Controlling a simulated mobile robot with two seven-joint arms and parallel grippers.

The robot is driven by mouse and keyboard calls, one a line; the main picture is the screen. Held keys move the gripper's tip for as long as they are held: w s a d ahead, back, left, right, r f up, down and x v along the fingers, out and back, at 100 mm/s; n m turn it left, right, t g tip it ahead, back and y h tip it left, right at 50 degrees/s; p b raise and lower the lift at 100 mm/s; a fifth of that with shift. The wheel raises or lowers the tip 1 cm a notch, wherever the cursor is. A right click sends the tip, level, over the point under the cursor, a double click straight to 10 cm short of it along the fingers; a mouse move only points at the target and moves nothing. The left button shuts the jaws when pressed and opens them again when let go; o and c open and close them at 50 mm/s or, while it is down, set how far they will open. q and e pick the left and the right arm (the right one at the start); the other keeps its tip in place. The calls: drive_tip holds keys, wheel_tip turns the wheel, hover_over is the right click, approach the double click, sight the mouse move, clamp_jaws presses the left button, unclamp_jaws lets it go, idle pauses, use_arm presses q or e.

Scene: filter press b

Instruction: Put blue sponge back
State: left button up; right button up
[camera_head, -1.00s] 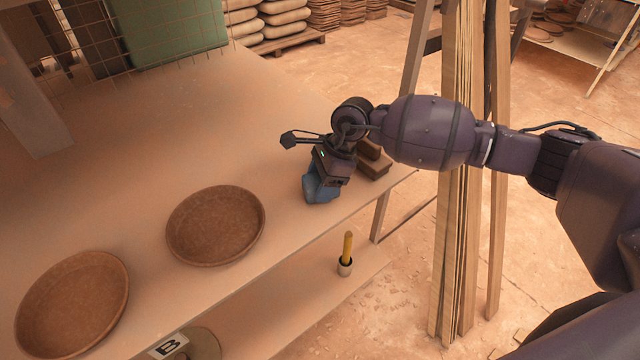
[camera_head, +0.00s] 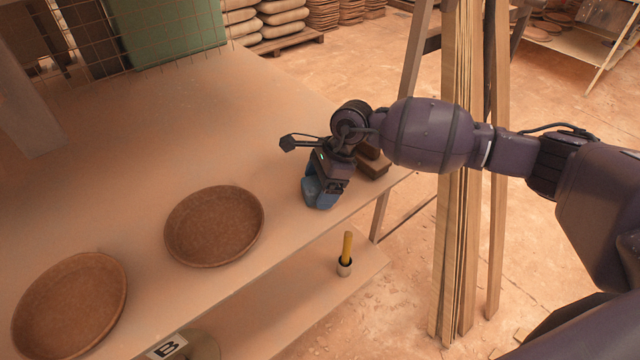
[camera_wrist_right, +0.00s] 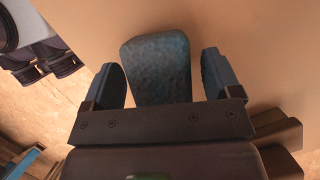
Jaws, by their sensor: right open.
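The blue sponge (camera_head: 311,188) rests on the table (camera_head: 230,120) near its front right edge, partly hidden by my right gripper. In the right wrist view the sponge (camera_wrist_right: 158,70) stands between the two fingers of my right gripper (camera_wrist_right: 163,80). A gap shows on each side of it, so the gripper is open around the sponge and not clamped on it. In the head view my right gripper (camera_head: 325,192) points down at the table. My left gripper is out of view.
Brown blocks (camera_head: 372,163) lie on the table just right of my gripper. Two round clay dishes (camera_head: 214,226) (camera_head: 70,305) sit to the left. A yellow-handled tool (camera_head: 347,247) stands in a cup on the lower shelf. Wooden planks (camera_head: 462,230) stand upright beyond the table's right end.

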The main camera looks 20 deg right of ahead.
drive_tip(key=v, duration=1.2)
drive_tip(key=shift+p, duration=0.4)
drive_tip(key=shift+a+r, duration=0.1)
